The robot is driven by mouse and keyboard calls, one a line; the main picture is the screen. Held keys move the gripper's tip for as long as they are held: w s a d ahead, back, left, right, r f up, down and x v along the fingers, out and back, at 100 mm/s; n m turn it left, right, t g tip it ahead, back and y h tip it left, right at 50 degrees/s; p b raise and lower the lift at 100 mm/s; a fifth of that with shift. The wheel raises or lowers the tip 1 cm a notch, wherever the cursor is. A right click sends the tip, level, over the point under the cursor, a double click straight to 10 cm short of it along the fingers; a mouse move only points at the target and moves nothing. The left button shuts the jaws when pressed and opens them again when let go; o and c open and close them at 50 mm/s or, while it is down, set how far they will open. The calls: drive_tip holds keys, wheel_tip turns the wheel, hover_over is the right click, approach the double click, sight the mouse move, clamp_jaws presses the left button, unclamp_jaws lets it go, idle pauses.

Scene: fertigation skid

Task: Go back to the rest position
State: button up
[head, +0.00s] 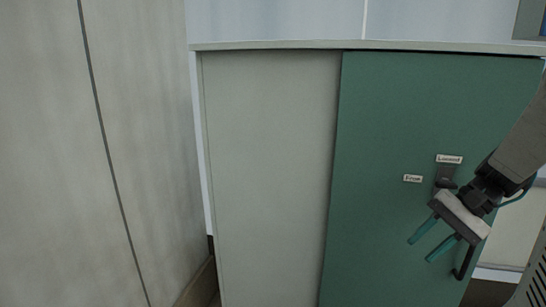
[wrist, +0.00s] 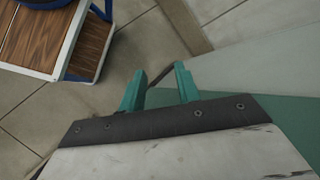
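My gripper (head: 425,243) is at the lower right of the head view, in front of a green cabinet door (head: 375,150). Its two teal fingers are apart with nothing between them. In the wrist view my gripper (wrist: 159,85) also shows open and empty above the floor. Behind it on the door are a dark latch (head: 445,176) and a dark handle (head: 464,262), partly hidden by my arm. I cannot tell whether the gripper touches the door.
A pale panel (head: 268,180) stands left of the green door. A grey wall (head: 145,150) is at far left. Labels (head: 449,159) are on the door. In the wrist view, a wood-topped step (wrist: 35,42) with a white frame stands on the tiled floor (wrist: 145,45).

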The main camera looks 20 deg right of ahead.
drive_tip(key=s+a+r+n+h, duration=0.2)
drive_tip(key=s+a+n+h, duration=0.2)
drive_tip(key=a, duration=0.5)
drive_tip(key=s+a+r+n+h, duration=0.2)
drive_tip(key=s+a+n+h, duration=0.2)
drive_tip(key=a, duration=0.5)
drive_tip(key=shift+s+r+n, duration=0.4)
drive_tip(key=shift+s+n, duration=0.1)
drive_tip(key=shift+n, duration=0.7)
